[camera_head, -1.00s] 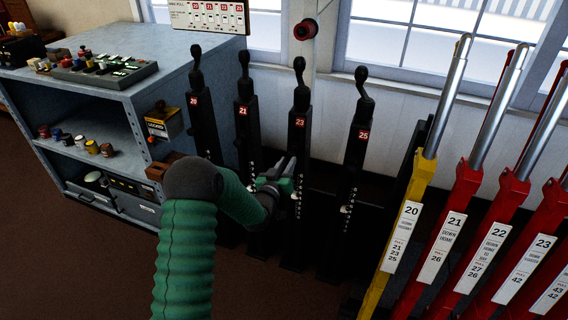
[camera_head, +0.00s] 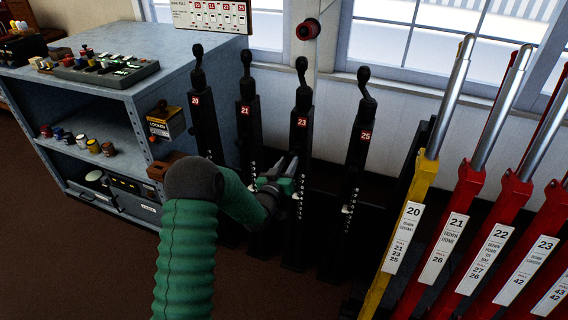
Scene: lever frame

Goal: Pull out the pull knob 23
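The black post marked 23 (camera_head: 300,155) stands upright in a row of similar posts, with a red number plate (camera_head: 302,123) and a curved black handle (camera_head: 302,72) at its top. A column of small light marks runs down its front. My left gripper (camera_head: 291,170), dark with green parts, is in front of the middle of this post, well below the number plate. It covers part of the post's front, so the pull knob there cannot be made out clearly. I cannot tell whether its fingers are open or shut, or touch anything. My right gripper is out of view.
Posts 20 (camera_head: 203,120), 21 (camera_head: 248,130) and 25 (camera_head: 357,165) stand on either side. A yellow lever (camera_head: 400,235) and several red levers (camera_head: 457,220) fill the right. A grey cabinet (camera_head: 110,95) stands at left. Brown floor lies in front.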

